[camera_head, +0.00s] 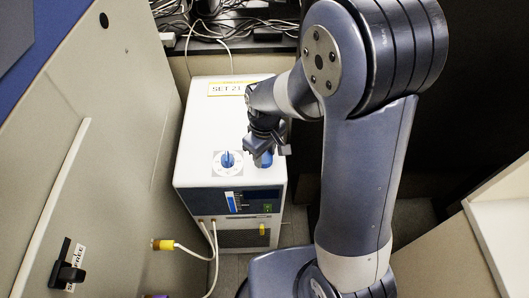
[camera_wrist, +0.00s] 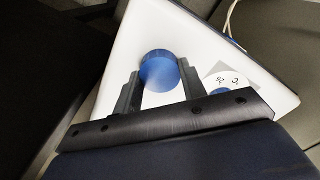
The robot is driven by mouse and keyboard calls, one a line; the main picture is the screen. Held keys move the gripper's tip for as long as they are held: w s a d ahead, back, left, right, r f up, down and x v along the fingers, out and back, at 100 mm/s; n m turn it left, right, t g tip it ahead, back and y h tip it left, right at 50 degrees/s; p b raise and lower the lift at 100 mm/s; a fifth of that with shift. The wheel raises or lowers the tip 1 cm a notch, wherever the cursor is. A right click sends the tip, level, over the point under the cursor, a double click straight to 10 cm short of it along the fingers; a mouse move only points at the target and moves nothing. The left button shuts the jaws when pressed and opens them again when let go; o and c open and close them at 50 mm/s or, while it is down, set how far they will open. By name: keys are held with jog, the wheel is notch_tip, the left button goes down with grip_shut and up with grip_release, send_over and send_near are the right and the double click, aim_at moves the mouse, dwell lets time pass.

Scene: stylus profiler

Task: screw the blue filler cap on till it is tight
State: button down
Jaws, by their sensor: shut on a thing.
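The blue filler cap (camera_wrist: 160,70) is between the two dark fingers of my gripper (camera_wrist: 159,88) in the wrist view. In the head view the cap (camera_head: 263,160) shows just below my gripper (camera_head: 265,146), over the right part of the white unit's top (camera_head: 210,123). My gripper is shut on the cap. The filler neck is hidden under the cap, so I cannot tell how far down the cap sits.
A blue knob on a white dial (camera_head: 228,161) is left of the cap, also in the wrist view (camera_wrist: 228,80). A "SET 21" label (camera_head: 231,88) is at the back. Cables (camera_head: 213,238) hang in front. A beige panel (camera_head: 100,130) stands close on the left.

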aim_at(264, 156)
jog(key=m, duration=0.7)
jog(key=c, duration=0.8)
grip_release()
jog(key=shift+c, duration=0.2)
jog(key=shift+c, duration=0.2)
notch_tip(264, 156, up, 7)
jog(key=p, duration=0.5)
jog(key=shift+r+p, duration=0.1)
jog(key=shift+p, duration=0.2)
